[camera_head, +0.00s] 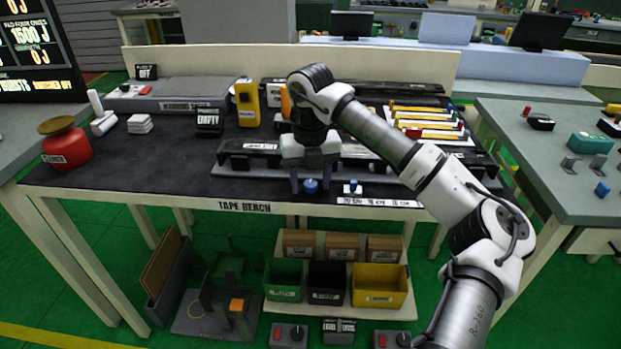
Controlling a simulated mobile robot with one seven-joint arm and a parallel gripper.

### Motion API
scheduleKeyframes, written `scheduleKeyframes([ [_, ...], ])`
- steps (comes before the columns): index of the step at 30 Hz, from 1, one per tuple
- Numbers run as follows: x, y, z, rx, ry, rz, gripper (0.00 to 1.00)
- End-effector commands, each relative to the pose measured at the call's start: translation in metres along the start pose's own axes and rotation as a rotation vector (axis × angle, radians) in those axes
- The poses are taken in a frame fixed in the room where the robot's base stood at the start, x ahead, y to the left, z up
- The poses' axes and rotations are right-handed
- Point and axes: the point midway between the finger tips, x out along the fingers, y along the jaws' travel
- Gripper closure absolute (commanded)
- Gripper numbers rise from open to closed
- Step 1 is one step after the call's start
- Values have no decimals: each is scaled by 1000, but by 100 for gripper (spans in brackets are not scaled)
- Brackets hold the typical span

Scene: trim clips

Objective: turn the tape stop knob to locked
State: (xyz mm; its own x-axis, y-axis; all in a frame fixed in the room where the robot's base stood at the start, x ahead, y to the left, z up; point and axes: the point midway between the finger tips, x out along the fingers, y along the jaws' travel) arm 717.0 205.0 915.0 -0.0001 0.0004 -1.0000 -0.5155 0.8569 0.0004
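My gripper (311,187) points down at the front edge of the tape bench (120,187). Its two fingers are apart, one on each side of a blue knob (311,186) in this view. I cannot tell whether the fingers touch the knob. A second, smaller blue knob on a white base (352,187) sits just to the right. I cannot read which knob is the tape stop knob, nor its setting. A long dark fixture with a pale strip (390,176) runs behind the knobs, partly hidden by my gripper.
A label strip (375,202) lies on the bench's front edge. Several yellow-handled tools (425,125) lie at the back right. A red canister (66,148) stands at the left. The dark bench top between the canister and the fixture is mostly clear. Bins (380,287) stand below.

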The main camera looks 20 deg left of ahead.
Motion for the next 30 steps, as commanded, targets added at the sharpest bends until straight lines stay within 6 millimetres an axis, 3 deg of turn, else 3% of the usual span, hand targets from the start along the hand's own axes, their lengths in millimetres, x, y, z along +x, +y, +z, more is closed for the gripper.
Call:
scheduleKeyframes([
  [2,0,0,0,0,0,0,59],
  [10,0,0,0,0,0,0,94],
  [20,0,0,0,-45,-1,-2,95],
  [30,0,-1,1,-277,-1,-3,95],
])
